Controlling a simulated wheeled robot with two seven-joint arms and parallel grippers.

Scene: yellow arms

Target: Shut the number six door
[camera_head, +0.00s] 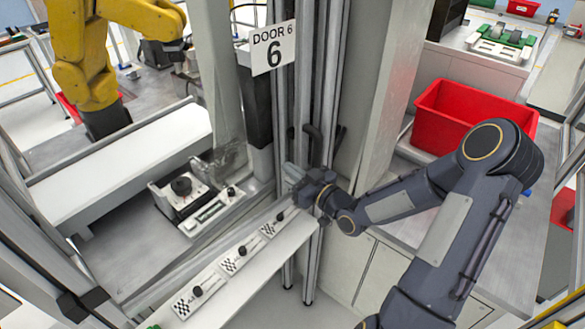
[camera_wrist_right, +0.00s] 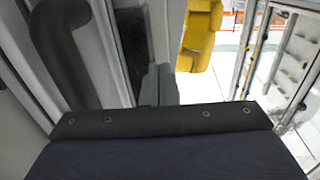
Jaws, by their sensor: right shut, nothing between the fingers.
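The white sign reading DOOR 6 (camera_head: 273,47) is fixed to grey metal uprights at the top middle of the head view. A black curved handle (camera_head: 314,145) stands on an upright below and right of the sign. It shows large at the upper left of the wrist view (camera_wrist_right: 65,45). My right gripper (camera_head: 291,172) is shut and empty, just left of and below the handle in the head view. I cannot tell whether it touches the handle or the door frame. How far the door stands open is unclear. My left gripper is out of view.
A yellow robot arm (camera_head: 82,50) stands inside the cell at the left. A narrow white shelf (camera_head: 205,298) with several small latch-like parts lies below my gripper. A red bin (camera_head: 460,112) sits on the counter at right, close behind my right arm.

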